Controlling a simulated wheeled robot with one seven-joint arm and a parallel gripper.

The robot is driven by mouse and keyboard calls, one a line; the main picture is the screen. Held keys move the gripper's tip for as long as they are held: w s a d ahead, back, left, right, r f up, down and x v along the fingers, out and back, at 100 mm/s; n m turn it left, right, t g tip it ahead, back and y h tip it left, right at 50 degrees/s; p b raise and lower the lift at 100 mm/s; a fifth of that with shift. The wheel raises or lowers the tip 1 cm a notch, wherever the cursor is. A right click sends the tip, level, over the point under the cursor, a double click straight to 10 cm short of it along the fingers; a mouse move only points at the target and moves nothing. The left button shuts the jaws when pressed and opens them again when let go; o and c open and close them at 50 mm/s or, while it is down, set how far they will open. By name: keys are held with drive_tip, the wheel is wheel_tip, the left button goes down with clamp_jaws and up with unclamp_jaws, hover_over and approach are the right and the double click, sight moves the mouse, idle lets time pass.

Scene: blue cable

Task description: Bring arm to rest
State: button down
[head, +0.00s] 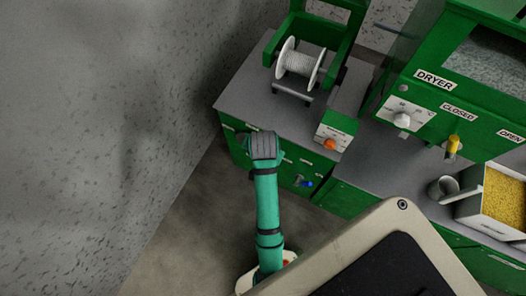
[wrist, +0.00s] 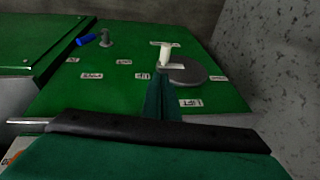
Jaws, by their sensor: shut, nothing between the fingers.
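My gripper (wrist: 162,72) is shut and empty in the wrist view, its dark green fingers together in front of the black-edged palm. It points toward a green cabinet front (wrist: 120,88) with several small white labels. A white T-shaped lever (wrist: 167,47) and a round grey disc (wrist: 190,72) show just beyond the fingertips; I cannot tell whether they touch. In the head view my teal arm (head: 268,205) reaches up to the cabinet's left part, and its upper end hides the gripper. A small blue handle (head: 307,183) is on the cabinet front, also in the wrist view (wrist: 85,40).
A white cable spool (head: 299,63) sits in a green frame on the grey worktop (head: 245,98). A control box with an orange knob (head: 330,144), a green dryer (head: 460,95) and a bin of yellow pellets (head: 503,204) stand rightward. A speckled wall (head: 90,110) lies left.

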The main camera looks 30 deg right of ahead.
drive_tip(key=shift+s+a+r, duration=0.1)
drive_tip(key=shift+a+r, duration=0.1)
drive_tip(key=shift+r, duration=0.4)
drive_tip(key=s+a+f+n+t, duration=0.4)
drive_tip(key=s+a+n+t, duration=0.3)
drive_tip(key=a, duration=0.4)
drive_tip(key=s+a+r+n+t+y, duration=0.1)
drive_tip(key=s+a+r+n+t, duration=0.1)
drive_tip(key=s+a+r, duration=0.3)
drive_tip(key=s+a+r+n+t, duration=0.3)
drive_tip(key=s+a+r, duration=0.1)
drive_tip(key=s+r, duration=0.5)
drive_tip(key=shift+a+r+y, duration=0.35)
drive_tip(key=shift+r+y, duration=0.05)
drive_tip(key=shift+r, duration=0.5)
